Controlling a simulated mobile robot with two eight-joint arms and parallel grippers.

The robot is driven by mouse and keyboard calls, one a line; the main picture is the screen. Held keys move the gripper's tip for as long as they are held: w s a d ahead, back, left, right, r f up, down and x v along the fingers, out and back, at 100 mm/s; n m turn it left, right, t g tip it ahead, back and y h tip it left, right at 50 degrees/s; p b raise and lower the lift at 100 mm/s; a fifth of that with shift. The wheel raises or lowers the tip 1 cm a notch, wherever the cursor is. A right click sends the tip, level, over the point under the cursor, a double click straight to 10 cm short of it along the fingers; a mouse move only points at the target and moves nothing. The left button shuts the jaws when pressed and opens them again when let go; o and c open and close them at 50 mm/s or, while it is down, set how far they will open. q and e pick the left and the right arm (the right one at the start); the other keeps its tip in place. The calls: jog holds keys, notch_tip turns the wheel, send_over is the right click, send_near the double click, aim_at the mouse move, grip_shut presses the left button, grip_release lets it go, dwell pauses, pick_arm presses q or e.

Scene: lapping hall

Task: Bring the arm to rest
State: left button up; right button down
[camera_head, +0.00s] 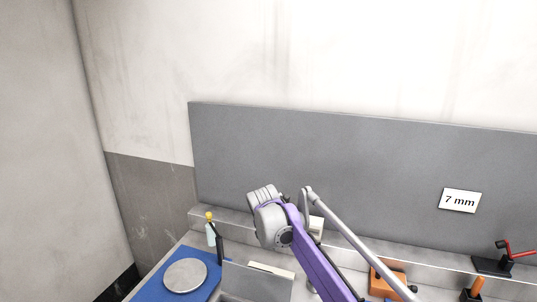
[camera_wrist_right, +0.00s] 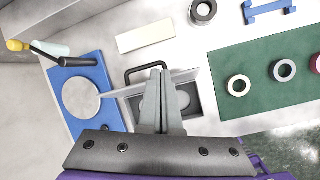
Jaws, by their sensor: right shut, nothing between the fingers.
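My right arm (camera_head: 311,262), purple with a grey wrist, reaches up over the bench in the head view. Its fingertips cannot be made out there. In the right wrist view my right gripper (camera_wrist_right: 160,72) is shut, its two fingers together and empty. The fingers appear over a grey open box (camera_wrist_right: 205,98) with a black handle (camera_wrist_right: 146,68); I cannot tell their height above it. My left gripper is in neither view.
A blue mat (camera_wrist_right: 57,78) with a round grey plate (camera_wrist_right: 81,97) and a bottle (camera_head: 211,235) lie left. A green mat (camera_wrist_right: 285,55) holds several rings. A grey rod (camera_head: 350,236) slants beside my arm. A grey panel (camera_head: 320,150) with a "7 mm" sign (camera_head: 459,200) stands behind.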

jog(key=s+d+r+m, duration=0.1)
jog(key=s+d+m, duration=0.5)
jog(key=s, duration=0.2)
jog(key=s+d+r+m, duration=0.1)
jog(key=s+d+m, duration=0.4)
jog(key=s+m, duration=0.25)
jog(key=s+d+f+m, duration=0.2)
jog(key=s+f+m, duration=0.1)
jog(key=s, duration=0.4)
jog(key=s+d+f+m+t, duration=0.1)
jog(key=s+f+m, duration=0.3)
jog(key=s+m, duration=0.2)
jog(key=s+d+f+m+y, duration=0.1)
jog(key=s+d+f+m, duration=0.1)
jog(key=s+f+m, duration=0.2)
jog(key=s+m, duration=0.1)
jog(key=s, duration=0.2)
jog(key=shift+s+d+t, duration=0.3)
jog(key=shift+d+t, duration=0.05)
jog(key=shift+t, duration=0.05)
